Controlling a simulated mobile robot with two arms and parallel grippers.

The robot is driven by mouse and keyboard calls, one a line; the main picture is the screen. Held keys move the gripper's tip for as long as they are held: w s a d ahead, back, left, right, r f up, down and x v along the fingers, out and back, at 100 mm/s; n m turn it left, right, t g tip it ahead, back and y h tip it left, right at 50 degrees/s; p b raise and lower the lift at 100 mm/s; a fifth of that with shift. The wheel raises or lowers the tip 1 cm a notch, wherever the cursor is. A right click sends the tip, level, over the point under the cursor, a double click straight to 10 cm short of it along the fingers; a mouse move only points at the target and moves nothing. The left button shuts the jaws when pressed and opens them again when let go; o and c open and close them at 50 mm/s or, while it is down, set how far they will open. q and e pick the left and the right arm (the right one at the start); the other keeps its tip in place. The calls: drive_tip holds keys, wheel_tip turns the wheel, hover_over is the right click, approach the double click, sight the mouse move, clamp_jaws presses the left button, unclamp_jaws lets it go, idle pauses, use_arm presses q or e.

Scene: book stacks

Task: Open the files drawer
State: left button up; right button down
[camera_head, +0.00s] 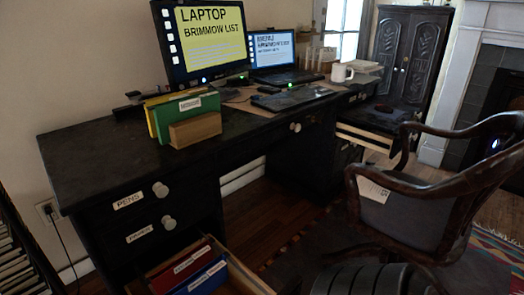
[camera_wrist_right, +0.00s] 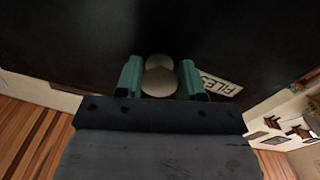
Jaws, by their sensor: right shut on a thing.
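In the right wrist view, my right gripper (camera_wrist_right: 159,78) has its two green fingers on either side of a pale round knob (camera_wrist_right: 159,82) and is shut on it. The knob is on a dark drawer front (camera_wrist_right: 80,40), with a white label reading FILES (camera_wrist_right: 222,85) beside it, partly covered by a finger. In the head view, a low drawer (camera_head: 252,277) of the desk stands pulled out, holding red (camera_head: 180,268) and blue (camera_head: 208,279) folders. Its front is cut off by the bottom edge. My left gripper is not in view.
The dark desk (camera_head: 90,150) has a PENS drawer (camera_head: 130,200) and another drawer above the open one. Another drawer (camera_head: 365,139) stands out at the right. A wooden armchair (camera_head: 425,205) is close by on the right. Wooden floor (camera_head: 262,205) shows between the desk pedestals.

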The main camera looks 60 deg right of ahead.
drive_tip(key=c, duration=0.7)
unclamp_jaws()
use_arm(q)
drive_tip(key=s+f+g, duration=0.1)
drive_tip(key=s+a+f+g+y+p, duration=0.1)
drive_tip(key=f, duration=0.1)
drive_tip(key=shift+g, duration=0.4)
use_arm(e)
drive_tip(key=v, duration=1)
drive_tip(key=shift+s+a, duration=0.2)
drive_tip(key=shift+s, duration=0.15)
